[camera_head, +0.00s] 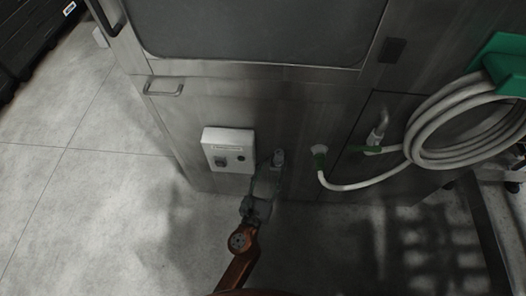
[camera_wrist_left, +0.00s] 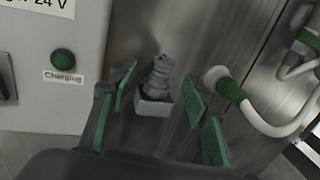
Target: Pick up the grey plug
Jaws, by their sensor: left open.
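The grey plug (camera_wrist_left: 160,76) is a ribbed grey piece standing upright in a small white holder (camera_wrist_left: 153,106) on the steel front of the washer. It also shows, small, in the head view (camera_head: 279,157). My left gripper (camera_head: 266,172) is low in front of the washer, right of the white box. In the left wrist view my left gripper (camera_wrist_left: 160,82) is open, its green-padded fingers on either side of the plug with gaps to it. I cannot tell how deep the plug lies between them. My right gripper is not in view.
A white charging box (camera_head: 228,150) with a green lamp is on the panel to the left. A white hose (camera_head: 345,187) with a green fitting (camera_head: 320,157) is close on the right, its coil (camera_head: 428,160) hung from a green holder. The floor (camera_head: 85,190) at left is clear.

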